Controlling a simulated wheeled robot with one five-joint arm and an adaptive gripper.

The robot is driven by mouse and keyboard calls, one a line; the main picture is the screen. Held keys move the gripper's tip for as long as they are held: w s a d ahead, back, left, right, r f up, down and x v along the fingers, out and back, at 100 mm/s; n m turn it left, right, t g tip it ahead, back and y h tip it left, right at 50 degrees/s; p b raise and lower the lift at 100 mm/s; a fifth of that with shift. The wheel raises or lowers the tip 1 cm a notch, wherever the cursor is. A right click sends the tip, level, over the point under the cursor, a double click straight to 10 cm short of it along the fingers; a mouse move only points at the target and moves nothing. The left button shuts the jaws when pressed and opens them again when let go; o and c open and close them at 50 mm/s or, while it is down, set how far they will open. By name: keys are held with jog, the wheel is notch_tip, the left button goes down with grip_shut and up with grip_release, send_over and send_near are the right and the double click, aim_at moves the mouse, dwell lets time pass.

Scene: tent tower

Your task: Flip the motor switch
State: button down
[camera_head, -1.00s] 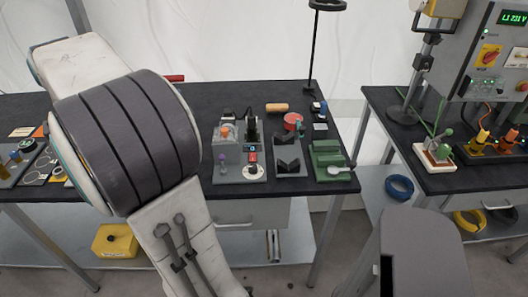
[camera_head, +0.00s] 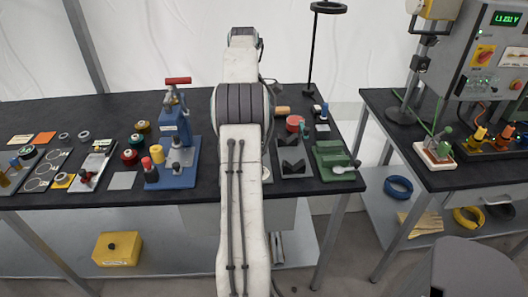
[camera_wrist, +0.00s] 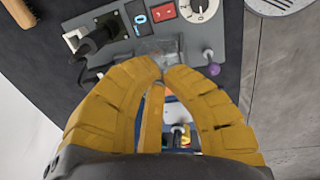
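In the wrist view, a grey panel (camera_wrist: 234,38) carries a blue block with a light mark (camera_wrist: 138,17), a small red switch-like piece (camera_wrist: 164,12) and a white dial with a black knob (camera_wrist: 200,8). I cannot tell for sure which is the motor switch. My gripper (camera_wrist: 164,71) has two yellow fingers whose tips are close together, with nothing visible held. The tips are over a clear cover (camera_wrist: 158,48) on the panel, apart in the picture from the red piece. My arm hides most of the panel in the head view.
A black plug (camera_wrist: 96,42) and a purple knob (camera_wrist: 213,69) stick up from the panel. In the head view, a blue press (camera_head: 178,150) stands left of my arm, and a black block fixture (camera_head: 293,168) and a green vise (camera_head: 333,160) stand right.

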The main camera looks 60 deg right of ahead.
jog(key=shift+s+d+f, duration=0.3)
jog(key=shift+s+d, duration=0.25)
jog(key=shift+d, duration=0.05)
jog(key=shift+s+d+f, duration=0.25)
jog(key=shift+s+d, duration=0.3)
jog(key=f+p, duration=0.1)
jog(key=f, duration=0.3)
jog(key=f+p, duration=0.1)
jog(key=f, duration=0.3)
jog(key=d+f+p, duration=0.1)
jog(key=f+p, duration=0.1)
jog(key=f, duration=0.1)
jog(key=shift+w+f, duration=0.4)
jog(key=shift+d+f+p, duration=0.15)
jog(key=shift+f+p, duration=0.8)
jog(key=shift+f, duration=0.05)
jog(key=shift+w+f, duration=0.1)
jog(key=shift+f, duration=0.1)
jog(key=f+b, duration=0.1)
jog(key=b, duration=0.2)
jog(key=shift+d, duration=0.15)
jog(key=shift+r, duration=0.1)
jog(key=shift+r, duration=0.15)
